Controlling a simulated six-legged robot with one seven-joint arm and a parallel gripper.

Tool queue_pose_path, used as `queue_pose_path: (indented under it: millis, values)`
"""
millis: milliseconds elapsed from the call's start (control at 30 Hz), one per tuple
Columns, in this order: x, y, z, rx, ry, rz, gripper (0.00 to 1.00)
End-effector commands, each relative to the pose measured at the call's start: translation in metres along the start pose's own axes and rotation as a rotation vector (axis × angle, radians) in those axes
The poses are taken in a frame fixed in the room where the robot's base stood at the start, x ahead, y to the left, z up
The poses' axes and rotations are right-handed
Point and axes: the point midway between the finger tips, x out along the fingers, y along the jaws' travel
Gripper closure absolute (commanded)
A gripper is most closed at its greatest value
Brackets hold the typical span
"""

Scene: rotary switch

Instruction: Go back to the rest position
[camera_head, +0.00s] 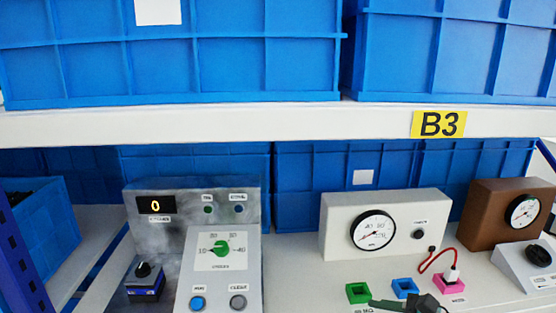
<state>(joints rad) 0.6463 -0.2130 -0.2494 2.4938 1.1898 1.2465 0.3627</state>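A dark part that looks like the top of my gripper (424,304) shows at the bottom edge, right of centre, in the head view. Most of it is cut off by the frame, so its fingers cannot be made out. It appears in front of the grey shelf, just below the green square socket (358,293) and blue square socket (405,288). The rotary switch panel (222,262) stands left of centre, with a green knob (222,249) on a printed dial. My gripper is well to the right of this knob. Nothing held is visible.
A white gauge box (431,211), a pink socket (449,284) with a red cable, and a brown gauge box (487,211) stand right. A white beam (250,121) with blue crates above spans overhead.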

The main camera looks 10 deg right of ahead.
Motion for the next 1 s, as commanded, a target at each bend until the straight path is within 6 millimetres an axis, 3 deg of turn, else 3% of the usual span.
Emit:
queue_pose_path:
  millis: [33,100,300,500,600,733,1000]
  values:
    - [0.012,0.017,0.018,-0.140,0.021,0.108,0.52]
    - [0.023,0.041,0.032,-0.338,0.059,0.249,0.52]
    - [0.029,0.087,0.059,-0.984,0.169,0.591,0.52]
    - [0.019,0.091,0.083,-1.632,0.285,0.793,0.52]
    - [0.015,0.086,0.094,-1.845,0.331,0.835,0.52]
    - [0.013,0.082,0.101,-1.965,0.362,0.855,0.52]
    - [0.013,0.082,0.101,-1.968,0.362,0.856,0.52]
